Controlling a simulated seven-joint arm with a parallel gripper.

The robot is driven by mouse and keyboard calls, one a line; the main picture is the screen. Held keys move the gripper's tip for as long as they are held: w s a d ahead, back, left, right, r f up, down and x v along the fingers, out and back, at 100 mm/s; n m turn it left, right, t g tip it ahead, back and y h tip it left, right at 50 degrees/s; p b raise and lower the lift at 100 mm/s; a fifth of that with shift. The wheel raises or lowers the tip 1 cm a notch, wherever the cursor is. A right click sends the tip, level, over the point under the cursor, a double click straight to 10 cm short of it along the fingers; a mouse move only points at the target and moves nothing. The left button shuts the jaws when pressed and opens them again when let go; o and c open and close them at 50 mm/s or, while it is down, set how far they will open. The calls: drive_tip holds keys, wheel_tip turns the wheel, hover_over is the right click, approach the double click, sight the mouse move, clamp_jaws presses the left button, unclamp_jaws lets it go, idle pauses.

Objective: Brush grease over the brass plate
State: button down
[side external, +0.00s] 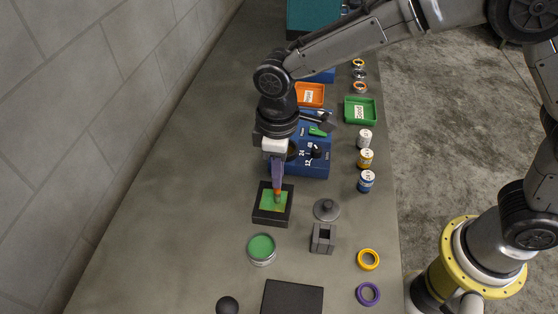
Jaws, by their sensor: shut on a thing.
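My gripper (275,157) points down over the black square block at the middle of the bench. It is shut on a brush (277,178) with a purple handle, held upright. The brush's orange lower end meets the plate (267,203) set in the black block (271,219). The plate's visible face is mostly green, with a brownish patch near the brush tip; whether the tip touches is too small to tell. An open round tin of green grease (261,245) stands just in front of the block. The gripper's fingertips are small and partly hidden.
A grey lidded knob (326,209) and a grey slotted holder (322,238) stand right of the block. A blue box (312,163) is close behind. Small labelled jars (366,181) and rings (368,259) line the right edge. The bench's left side is clear.

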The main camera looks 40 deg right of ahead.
wheel_tip(320, 180, up, 8)
drive_tip(key=s+a, duration=0.2)
idle(0.8)
